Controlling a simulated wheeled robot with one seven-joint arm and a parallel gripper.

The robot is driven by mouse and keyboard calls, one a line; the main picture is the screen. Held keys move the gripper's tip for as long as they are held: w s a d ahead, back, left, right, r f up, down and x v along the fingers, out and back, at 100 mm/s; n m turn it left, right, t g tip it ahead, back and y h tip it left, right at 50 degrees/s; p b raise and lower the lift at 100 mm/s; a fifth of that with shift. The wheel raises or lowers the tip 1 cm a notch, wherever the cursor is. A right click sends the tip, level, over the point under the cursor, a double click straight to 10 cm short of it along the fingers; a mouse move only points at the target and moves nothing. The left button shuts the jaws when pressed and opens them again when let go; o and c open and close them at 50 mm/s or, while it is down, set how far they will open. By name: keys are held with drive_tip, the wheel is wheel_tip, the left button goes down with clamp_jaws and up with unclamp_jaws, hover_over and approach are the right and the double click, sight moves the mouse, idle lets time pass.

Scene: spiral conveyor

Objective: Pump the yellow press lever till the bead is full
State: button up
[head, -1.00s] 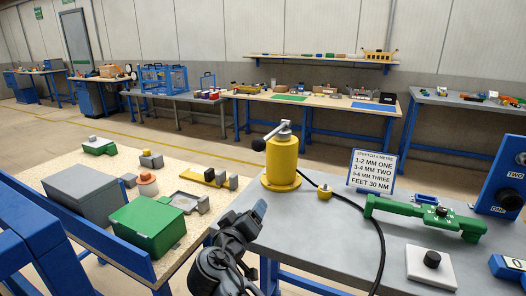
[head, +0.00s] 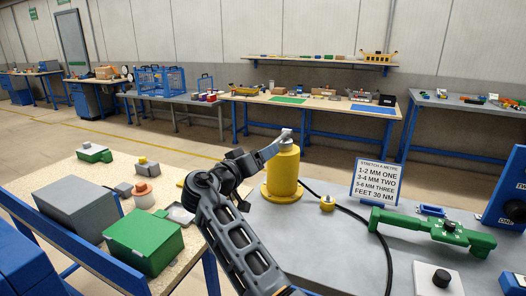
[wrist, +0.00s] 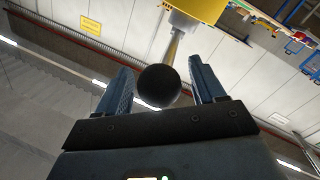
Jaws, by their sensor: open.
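The yellow press (head: 284,178) stands upright on the grey bench, with a silver head on top. In the wrist view, its lever shows as a metal rod (wrist: 175,45) ending in a black ball knob (wrist: 158,86). My gripper (head: 272,150) is beside the press's upper part, and in the head view it hides the knob. In the wrist view, the two fingers of my gripper (wrist: 162,88) are apart, with the knob between them and gaps on both sides. I cannot make out a bead in either view.
A small yellow fitting (head: 327,203) and a black hose (head: 380,240) lie right of the press. A printed sign (head: 376,182), a green bar-shaped device (head: 430,229) and a white block with a black knob (head: 438,281) are further right. A green box (head: 143,241) is on the left table.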

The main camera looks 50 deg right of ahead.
drive_tip(key=shift+w+d, duration=0.1)
drive_tip(key=shift+d, duration=0.5)
clamp_jaws()
idle(0.3)
